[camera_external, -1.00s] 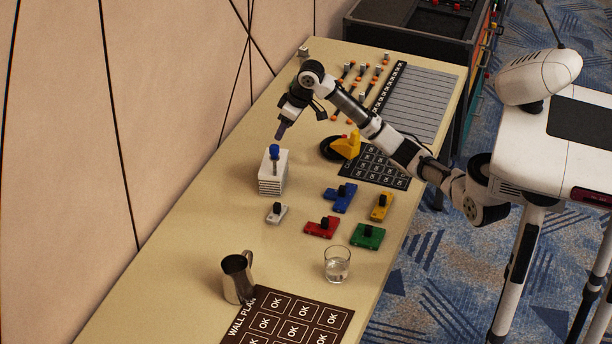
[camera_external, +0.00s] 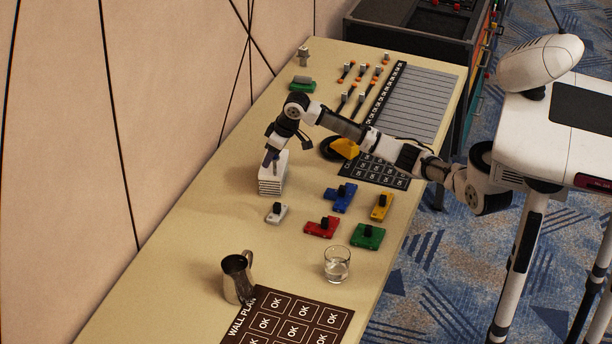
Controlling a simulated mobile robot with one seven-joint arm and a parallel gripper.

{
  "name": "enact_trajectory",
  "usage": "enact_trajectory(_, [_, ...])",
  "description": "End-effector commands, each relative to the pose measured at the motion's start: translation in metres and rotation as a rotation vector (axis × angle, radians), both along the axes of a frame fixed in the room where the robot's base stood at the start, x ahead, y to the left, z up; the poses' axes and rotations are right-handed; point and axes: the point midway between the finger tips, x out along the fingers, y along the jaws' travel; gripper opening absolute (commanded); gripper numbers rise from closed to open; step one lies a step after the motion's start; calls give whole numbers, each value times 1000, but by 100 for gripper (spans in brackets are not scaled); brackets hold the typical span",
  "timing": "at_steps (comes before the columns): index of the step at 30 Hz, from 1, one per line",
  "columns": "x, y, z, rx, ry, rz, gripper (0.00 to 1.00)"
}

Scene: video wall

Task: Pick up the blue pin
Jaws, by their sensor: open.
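A stack of white cards or tiles (camera_external: 272,184) stands on the table near the wall. In the earlier frame the blue pin stood upright on top of this stack. My gripper (camera_external: 270,160) now points down at the top of the stack, right where the pin stood. Its jaws are open. The fingers largely hide the pin, and I cannot tell whether they touch it.
A metal jug (camera_external: 238,278) and a glass (camera_external: 337,264) stand nearer. A yellow object (camera_external: 345,149) sits under my arm.

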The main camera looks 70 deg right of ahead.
Motion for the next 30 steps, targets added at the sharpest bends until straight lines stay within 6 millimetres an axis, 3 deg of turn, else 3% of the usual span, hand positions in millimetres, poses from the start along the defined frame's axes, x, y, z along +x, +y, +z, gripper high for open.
enact_trajectory(4, [0, 0, 0, 0, 0, 0, 49])
enact_trajectory(15, [0, 0, 1, 1, -1, 0, 1])
enact_trajectory(23, [0, 0, 3, 0, -2, 1, 0])
enact_trajectory(30, [1, 1, 26, -1, -5, 2, 0])
